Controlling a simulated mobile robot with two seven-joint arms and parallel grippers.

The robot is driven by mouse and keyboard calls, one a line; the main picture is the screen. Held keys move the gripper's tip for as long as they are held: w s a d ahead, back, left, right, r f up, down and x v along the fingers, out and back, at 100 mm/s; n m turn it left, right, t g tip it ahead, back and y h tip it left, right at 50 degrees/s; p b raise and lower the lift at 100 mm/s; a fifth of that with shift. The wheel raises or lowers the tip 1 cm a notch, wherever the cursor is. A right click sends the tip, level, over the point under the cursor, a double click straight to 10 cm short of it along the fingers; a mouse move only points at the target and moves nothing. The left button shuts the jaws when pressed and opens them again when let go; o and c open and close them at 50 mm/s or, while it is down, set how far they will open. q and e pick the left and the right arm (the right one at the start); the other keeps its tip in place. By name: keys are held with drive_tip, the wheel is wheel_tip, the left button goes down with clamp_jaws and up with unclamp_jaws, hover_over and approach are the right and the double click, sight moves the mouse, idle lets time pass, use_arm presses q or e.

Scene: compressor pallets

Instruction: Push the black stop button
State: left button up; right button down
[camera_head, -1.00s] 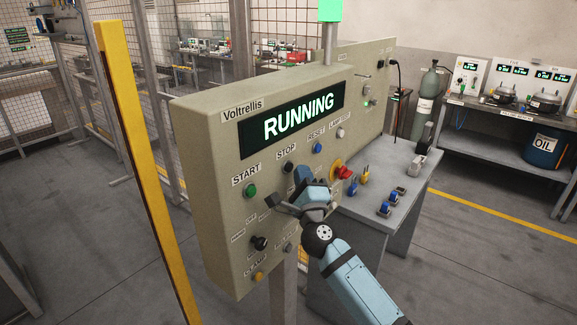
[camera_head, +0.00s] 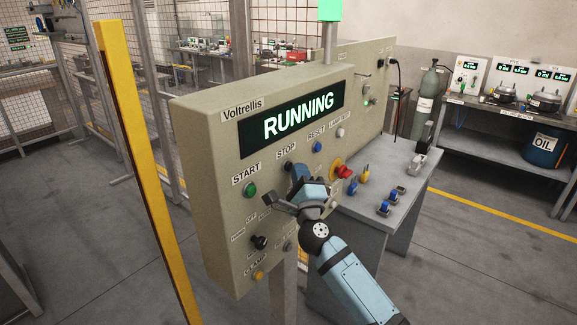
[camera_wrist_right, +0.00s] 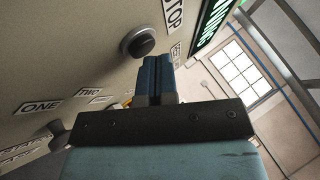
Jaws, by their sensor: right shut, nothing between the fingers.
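The black stop button (camera_head: 288,167) sits under the STOP label on the beige Voltrellis panel (camera_head: 215,200), whose display (camera_head: 292,119) reads RUNNING. My right gripper (camera_head: 296,172) is just below and right of the button in the head view, close to the panel. In the right wrist view the dark button (camera_wrist_right: 140,43) lies just left of the blue fingertips (camera_wrist_right: 158,65). The fingers are together and empty. I see a small gap between fingers and button in that view; contact is not visible. My left gripper is not in view.
The green start button (camera_head: 250,189) is left of the stop button and the blue reset button (camera_head: 318,147) is right of it. A red emergency knob (camera_head: 344,172) is lower right. A yellow post (camera_head: 140,160) stands left of the panel. A grey table (camera_head: 410,190) stands at right.

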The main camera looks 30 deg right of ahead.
drive_tip(key=shift+w, duration=0.1)
idle(0.3)
drive_tip(key=shift+s+d+p, duration=0.2)
drive_tip(key=shift+s, duration=0.3)
drive_tip(key=shift+s+d+p, duration=0.15)
drive_tip(key=shift+s+p, duration=0.05)
drive_tip(key=shift+s, duration=0.25)
drive_tip(key=shift+s+d+p, duration=0.2)
drive_tip(key=shift+s+d, duration=0.2)
drive_tip(key=shift+s, duration=0.5)
drive_tip(key=shift+s+d+p, duration=0.2)
drive_tip(key=shift+s+d, duration=0.15)
drive_tip(key=shift+s, duration=0.6)
drive_tip(key=shift+s+d+p, duration=0.2)
drive_tip(key=shift+s+d, duration=0.2)
drive_tip(key=shift+s, duration=0.5)
